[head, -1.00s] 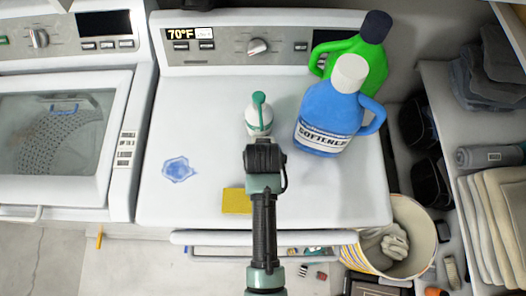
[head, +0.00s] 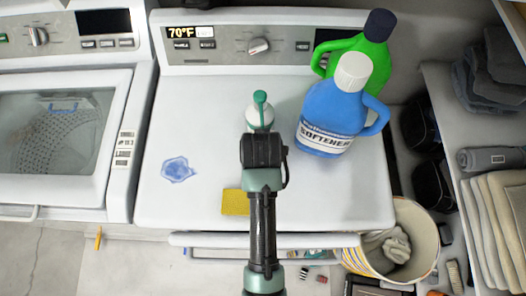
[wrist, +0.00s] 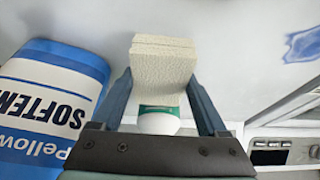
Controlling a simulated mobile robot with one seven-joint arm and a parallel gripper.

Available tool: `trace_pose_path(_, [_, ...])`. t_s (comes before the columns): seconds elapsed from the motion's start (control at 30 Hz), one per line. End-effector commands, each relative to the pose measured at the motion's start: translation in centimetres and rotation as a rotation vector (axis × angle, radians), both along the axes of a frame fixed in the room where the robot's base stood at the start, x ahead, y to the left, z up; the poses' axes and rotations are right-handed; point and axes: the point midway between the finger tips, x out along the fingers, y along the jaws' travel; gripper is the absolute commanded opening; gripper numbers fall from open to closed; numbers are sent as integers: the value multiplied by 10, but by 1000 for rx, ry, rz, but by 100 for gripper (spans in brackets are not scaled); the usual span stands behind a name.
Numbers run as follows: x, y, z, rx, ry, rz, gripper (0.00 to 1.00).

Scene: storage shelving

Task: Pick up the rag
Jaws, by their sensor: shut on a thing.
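In the wrist view a pale cream, rough-textured folded rag (wrist: 163,62) sits between the two fingers of my gripper (wrist: 158,85). The fingers press on its two sides, and its layers show along the far edge. In the head view my gripper (head: 263,150) is over the white washer top (head: 170,120), seen from behind. My arm hides the rag there. I cannot tell how high the rag is above the surface.
A white bottle with a green top (head: 260,113) stands just behind my gripper. A blue softener jug (head: 330,122) and a green jug (head: 368,50) stand to the right. A yellow sponge-like pad (head: 235,202) and a blue spill (head: 177,170) are at the left. The left washer top is clear around them.

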Motion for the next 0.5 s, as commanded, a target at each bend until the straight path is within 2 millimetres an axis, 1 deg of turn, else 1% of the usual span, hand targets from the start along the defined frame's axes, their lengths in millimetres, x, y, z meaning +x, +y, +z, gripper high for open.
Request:
trace_pose_path(0.03, [1, 0, 8, 0, -6, -1, 14])
trace_pose_path(0.17, [1, 0, 31, 0, -7, -1, 14])
trace_pose_path(0.37, [-16, 39, 29, 0, -1, 9, 14])
trace_pose_path(0.47, [-26, 65, 28, 1, -2, 9, 14])
trace_pose_path(0.5, [-31, 77, 28, 1, -2, 9, 14])
